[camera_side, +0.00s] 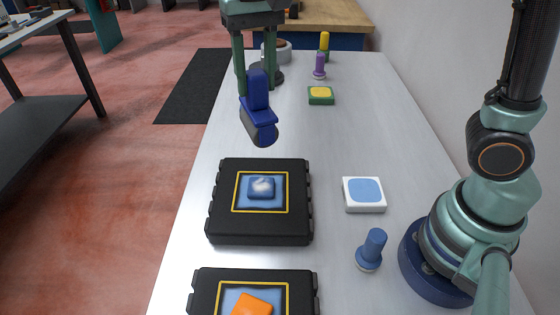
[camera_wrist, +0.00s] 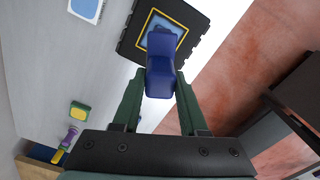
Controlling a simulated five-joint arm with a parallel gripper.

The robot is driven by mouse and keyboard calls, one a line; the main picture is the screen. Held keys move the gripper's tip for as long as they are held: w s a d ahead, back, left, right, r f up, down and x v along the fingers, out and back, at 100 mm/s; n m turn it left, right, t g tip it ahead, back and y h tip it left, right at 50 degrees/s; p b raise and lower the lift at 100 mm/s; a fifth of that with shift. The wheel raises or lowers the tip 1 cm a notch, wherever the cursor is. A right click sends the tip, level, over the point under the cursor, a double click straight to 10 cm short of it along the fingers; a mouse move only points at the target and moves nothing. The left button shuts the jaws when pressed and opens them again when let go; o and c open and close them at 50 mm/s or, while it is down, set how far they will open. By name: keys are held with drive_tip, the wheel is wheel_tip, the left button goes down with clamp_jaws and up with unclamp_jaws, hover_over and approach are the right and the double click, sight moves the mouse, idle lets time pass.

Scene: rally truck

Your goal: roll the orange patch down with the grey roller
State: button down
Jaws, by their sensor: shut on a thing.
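My gripper (camera_side: 258,84) is shut on the blue handle of the grey roller (camera_side: 262,134) and holds it in the air, past the far edge of the middle black block. The roller's grey drum hangs at the lower end. In the wrist view the blue handle (camera_wrist: 160,66) shows between my fingers, and the drum is hidden. The orange patch (camera_side: 252,306) lies on a blue square inside a yellow outline on the near black block (camera_side: 207,290), cut off by the bottom edge. It is not visible in the wrist view.
The middle black block (camera_side: 228,226) bears a blue patch (camera_side: 261,187) with a whitish smear. A white pad with a blue top (camera_side: 364,194) and a blue knobbed tool (camera_side: 371,248) stand right. A green-yellow pad (camera_side: 320,95) and a purple tool (camera_side: 319,68) stand farther back.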

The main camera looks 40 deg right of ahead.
drive_tip(key=s+a+n, duration=0.9)
drive_tip(key=s+a, duration=0.8)
drive_tip(key=a, duration=0.1)
drive_tip(key=shift+s+a+f, duration=0.15)
drive_tip(key=shift+a+f, duration=0.1)
drive_tip(key=shift+f, duration=0.1)
drive_tip(key=shift+f, duration=2.55)
drive_tip(key=shift+f, duration=2.5)
drive_tip(key=shift+f, duration=1)
drive_tip(key=shift+r, duration=0.1)
